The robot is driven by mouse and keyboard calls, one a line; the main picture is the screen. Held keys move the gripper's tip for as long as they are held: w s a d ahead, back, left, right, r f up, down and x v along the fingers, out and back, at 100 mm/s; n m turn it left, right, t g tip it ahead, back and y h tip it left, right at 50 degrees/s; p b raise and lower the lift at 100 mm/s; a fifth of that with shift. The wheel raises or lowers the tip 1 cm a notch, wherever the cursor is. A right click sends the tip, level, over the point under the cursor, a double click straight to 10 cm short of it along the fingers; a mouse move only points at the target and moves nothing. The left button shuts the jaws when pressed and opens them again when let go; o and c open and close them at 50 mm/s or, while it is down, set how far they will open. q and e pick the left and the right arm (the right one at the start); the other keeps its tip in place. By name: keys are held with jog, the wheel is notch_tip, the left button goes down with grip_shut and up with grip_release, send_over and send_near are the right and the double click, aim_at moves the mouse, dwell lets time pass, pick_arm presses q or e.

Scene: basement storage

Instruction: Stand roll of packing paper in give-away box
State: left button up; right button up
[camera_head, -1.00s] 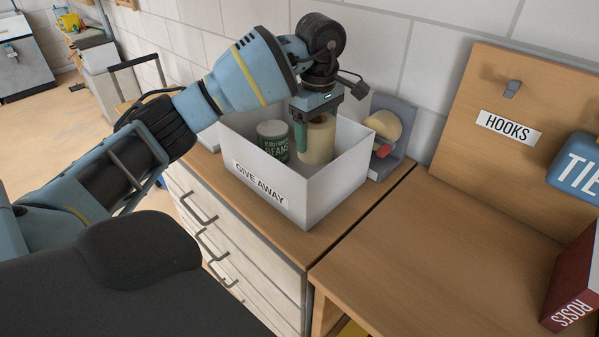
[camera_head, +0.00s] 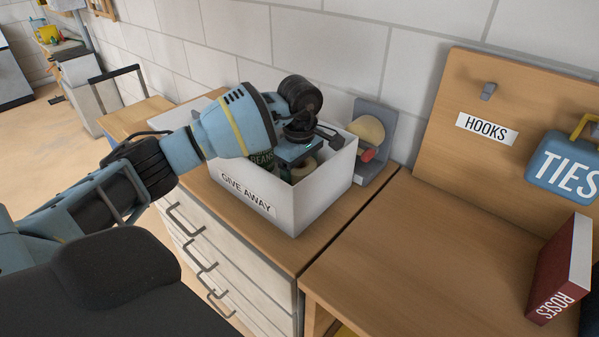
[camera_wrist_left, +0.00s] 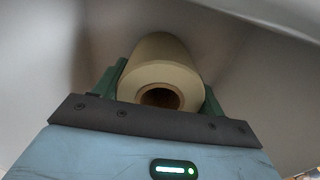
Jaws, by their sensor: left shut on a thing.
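The give-away box (camera_head: 322,192) is a white open-topped box labelled GIVE AWAY, standing on a wooden-topped drawer cabinet. My left gripper (camera_head: 300,170) reaches down into it from above. It is shut on the roll of packing paper (camera_wrist_left: 160,58), a cream cylinder with a brown hollow core. The green fingers (camera_wrist_left: 106,82) lie on both sides of the roll in the left wrist view, with pale box walls around. In the head view the roll is mostly hidden by my gripper and the box wall. Whether its lower end touches the box floor cannot be seen. My right gripper is not in view.
A grey holder (camera_head: 378,160) with a round yellowish thing stands right behind the box. A wooden table (camera_head: 400,250), hook board (camera_head: 450,110), TIES box (camera_head: 565,165) and ROSES book (camera_head: 560,270) are right.

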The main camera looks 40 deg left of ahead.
pick_arm(q)
jog(key=o, duration=0.6)
jog(key=shift+f, duration=0.15)
jog(key=o, duration=0.4)
jog(key=shift+o, duration=0.2)
notch_tip(320, 180, up, 12)
jog(key=shift+r, duration=0.2)
